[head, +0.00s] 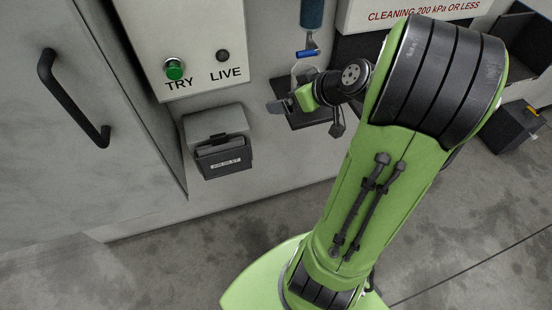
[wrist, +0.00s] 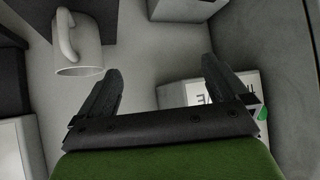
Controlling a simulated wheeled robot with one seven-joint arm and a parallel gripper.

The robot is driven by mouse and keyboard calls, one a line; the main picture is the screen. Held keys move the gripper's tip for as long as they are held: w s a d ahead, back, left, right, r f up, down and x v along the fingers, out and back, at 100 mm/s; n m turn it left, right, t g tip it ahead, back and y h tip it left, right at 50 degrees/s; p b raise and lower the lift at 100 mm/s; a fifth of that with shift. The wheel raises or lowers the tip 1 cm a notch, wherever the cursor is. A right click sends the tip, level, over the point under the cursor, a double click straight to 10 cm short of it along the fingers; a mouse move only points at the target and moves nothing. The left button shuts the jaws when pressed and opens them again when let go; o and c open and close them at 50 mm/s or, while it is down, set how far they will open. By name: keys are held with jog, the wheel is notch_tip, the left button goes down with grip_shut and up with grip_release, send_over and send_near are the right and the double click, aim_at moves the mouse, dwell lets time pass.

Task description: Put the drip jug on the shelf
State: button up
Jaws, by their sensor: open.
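A pale jug (wrist: 88,40) with a loop handle shows in the upper left of the wrist view. In the head view a pale rounded piece (head: 303,68), probably the same jug, shows under the blue tap, mostly hidden behind my arm's end. My gripper (head: 290,103) is open in front of a dark ledge (head: 304,119); I cannot tell whether this is the task's shelf. In the wrist view my gripper (wrist: 162,84) has its fingers wide apart with nothing between them. The jug is apart from the fingers, to their left.
A blue cylinder with a tap (head: 311,20) hangs above the ledge. A white panel (head: 195,75) with a green button and a grey wall box (head: 222,160) are to the left. A dark open bay (head: 522,40) is at the right.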

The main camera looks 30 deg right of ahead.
jog(key=s+a+r+g, duration=0.2)
jog(key=s+a+g, duration=0.15)
jog(key=a, duration=0.85)
jog(key=s+a+r+m+h, duration=0.1)
jog(key=s+a, duration=0.2)
jog(key=s, duration=0.4)
jog(key=s+a+r+m+h, duration=0.1)
jog(key=s+a, duration=0.2)
jog(key=s, duration=0.4)
jog(key=shift+g, duration=0.35)
jog(key=shift+r, duration=0.2)
notch_tip(320, 180, up, 7)
jog(key=p, duration=0.7)
jog(key=shift+r, duration=0.1)
jog(key=shift+c, duration=0.6)
